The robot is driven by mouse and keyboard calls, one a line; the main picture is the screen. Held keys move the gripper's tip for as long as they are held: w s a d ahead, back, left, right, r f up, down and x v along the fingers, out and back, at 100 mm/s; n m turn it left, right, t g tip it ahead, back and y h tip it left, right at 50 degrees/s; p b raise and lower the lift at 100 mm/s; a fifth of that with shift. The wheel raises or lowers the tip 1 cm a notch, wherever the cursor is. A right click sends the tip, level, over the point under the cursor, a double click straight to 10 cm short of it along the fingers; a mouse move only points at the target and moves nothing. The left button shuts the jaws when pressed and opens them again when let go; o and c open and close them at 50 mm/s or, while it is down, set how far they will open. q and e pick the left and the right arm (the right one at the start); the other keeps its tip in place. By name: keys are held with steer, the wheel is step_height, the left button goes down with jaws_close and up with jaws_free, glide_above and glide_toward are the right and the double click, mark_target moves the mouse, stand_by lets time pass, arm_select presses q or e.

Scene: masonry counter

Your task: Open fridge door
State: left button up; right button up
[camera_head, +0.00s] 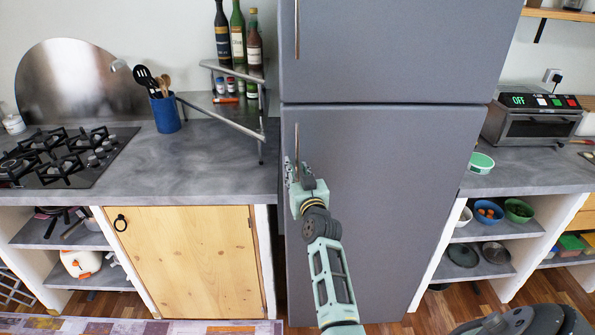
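The grey fridge (385,190) stands in the middle of the head view, with an upper and a lower door. Both doors look closed. A thin vertical handle (297,138) runs along the left edge of the lower door, and another (297,30) is on the upper door. My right gripper (298,168) is at the lower end of the lower handle, with its fingers around or beside it. The gripper's body hides that end, so I cannot tell whether the fingers grip it. My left gripper is not in view.
A grey counter (225,165) with a gas hob (62,160) and a metal corner rack (225,118) adjoins the fridge on the left. A counter with a toaster oven (530,118) and a green bowl (481,162) is on the right. Wooden floor (425,318) shows below.

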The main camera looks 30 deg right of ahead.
jaws_close()
stand_by(0.6)
